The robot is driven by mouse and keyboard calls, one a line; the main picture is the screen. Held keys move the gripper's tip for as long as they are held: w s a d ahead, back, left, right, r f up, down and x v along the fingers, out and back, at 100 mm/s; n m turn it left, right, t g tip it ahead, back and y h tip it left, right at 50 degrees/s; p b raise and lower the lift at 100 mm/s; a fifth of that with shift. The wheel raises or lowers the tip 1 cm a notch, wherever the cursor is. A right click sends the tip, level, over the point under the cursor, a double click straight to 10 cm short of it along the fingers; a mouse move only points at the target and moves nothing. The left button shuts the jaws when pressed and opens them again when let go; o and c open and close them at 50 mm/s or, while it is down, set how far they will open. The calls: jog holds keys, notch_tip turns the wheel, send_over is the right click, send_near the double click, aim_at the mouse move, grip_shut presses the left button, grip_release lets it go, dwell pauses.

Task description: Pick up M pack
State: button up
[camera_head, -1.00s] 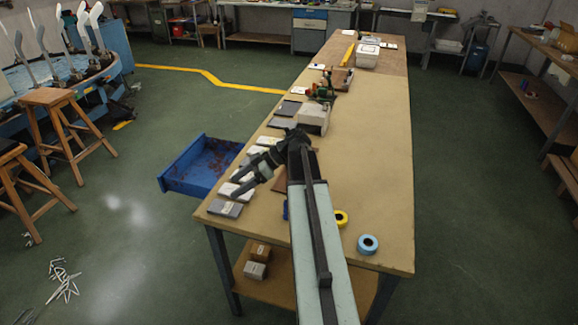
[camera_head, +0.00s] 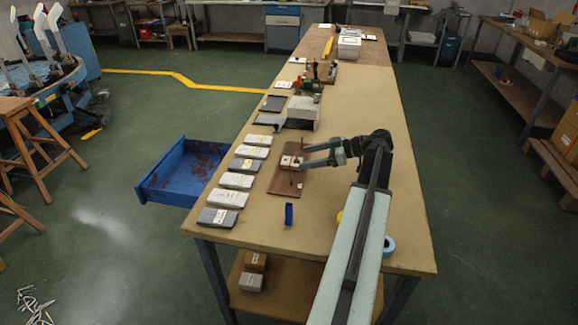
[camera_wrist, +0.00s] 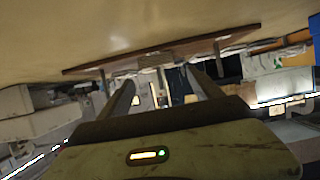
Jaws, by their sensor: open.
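Several flat packs, white and grey with small labels, lie in a column along the table's left side, from a grey one (camera_head: 217,217) at the near end to a white one (camera_head: 258,139) farther back. The labels are too small to read, so I cannot tell which is the M pack. My gripper (camera_head: 303,156) is open, pointing left over a brown board (camera_head: 284,185), to the right of the packs. A small whitish piece (camera_head: 291,161) is at its fingertips on the board. In the wrist view, the open fingers (camera_wrist: 160,77) point toward the board (camera_wrist: 90,66) and its pegs.
A blue open tray-like drawer (camera_head: 165,180) juts out left of the table (camera_head: 330,215). A light box (camera_head: 303,112) and dark flat pieces (camera_head: 273,103) lie beyond the board. The table's right side is mostly clear behind my arm.

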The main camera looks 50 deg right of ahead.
aim_at(298, 158)
jog(key=b+x, duration=0.2)
jog(key=x, duration=0.4)
jog(key=shift+w+a+f, duration=0.1)
jog(key=shift+w+f, duration=0.05)
jog(key=shift+w, duration=0.15)
jog(key=c, duration=1.4)
